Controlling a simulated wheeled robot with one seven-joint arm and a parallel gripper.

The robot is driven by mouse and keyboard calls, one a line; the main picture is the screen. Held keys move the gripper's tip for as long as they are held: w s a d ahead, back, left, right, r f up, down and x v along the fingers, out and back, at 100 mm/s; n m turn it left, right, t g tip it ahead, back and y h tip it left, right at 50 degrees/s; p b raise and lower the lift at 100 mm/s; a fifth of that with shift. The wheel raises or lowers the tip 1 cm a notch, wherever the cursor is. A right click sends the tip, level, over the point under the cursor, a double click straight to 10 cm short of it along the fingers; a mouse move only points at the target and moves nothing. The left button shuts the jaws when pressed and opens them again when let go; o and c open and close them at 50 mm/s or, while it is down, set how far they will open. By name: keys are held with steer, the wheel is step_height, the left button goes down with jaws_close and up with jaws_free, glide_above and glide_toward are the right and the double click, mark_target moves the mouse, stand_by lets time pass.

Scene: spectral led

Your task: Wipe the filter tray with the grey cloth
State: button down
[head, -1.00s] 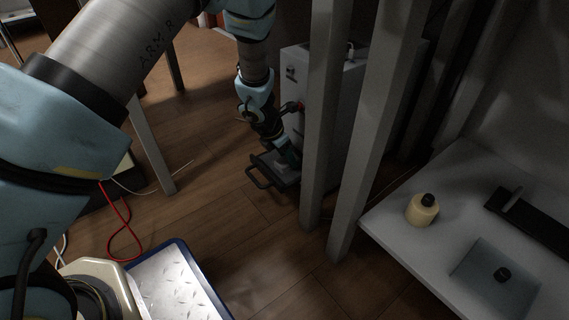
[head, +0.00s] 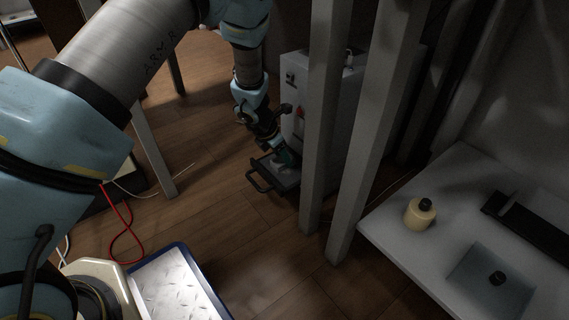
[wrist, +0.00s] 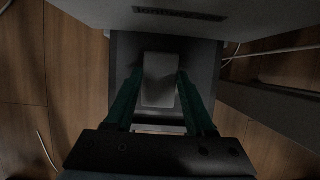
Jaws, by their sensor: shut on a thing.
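The filter tray (head: 284,181) is a dark, shallow tray with a handle, sticking out low from the front of a grey cabinet. In the wrist view the tray (wrist: 126,62) lies below my gripper (wrist: 160,98). The grey cloth (wrist: 159,75) shows as a pale folded block between the two green fingers. My gripper is shut on the cloth, over the tray. In the head view my gripper (head: 287,158) reaches down at the tray, with only a little of the cloth visible. I cannot tell how firmly the cloth touches the tray floor.
The grey cabinet (head: 296,95) stands directly behind the tray. Two grey posts (head: 359,150) rise close to its right. A white table (head: 400,235) at right holds a cream bottle (head: 420,213). A red cable (head: 124,232) lies on the open wooden floor at left.

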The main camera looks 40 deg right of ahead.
steer(key=shift+w, duration=0.3)
steer(key=shift+w, duration=0.1)
steer(key=shift+w+r+p, duration=0.15)
steer(key=shift+w+p, duration=0.55)
steer(key=shift+w, duration=0.05)
steer(key=shift+s+b, duration=0.25)
steer(key=shift+b, duration=0.05)
steer(key=s+b, duration=0.1)
steer(key=s, duration=0.1)
steer(key=shift+s+f+b, duration=0.3)
steer(key=shift+b, duration=0.1)
steer(key=shift+s+a+r+b, duration=0.15)
steer(key=shift+s+b, duration=0.2)
steer(key=shift+s, duration=0.45)
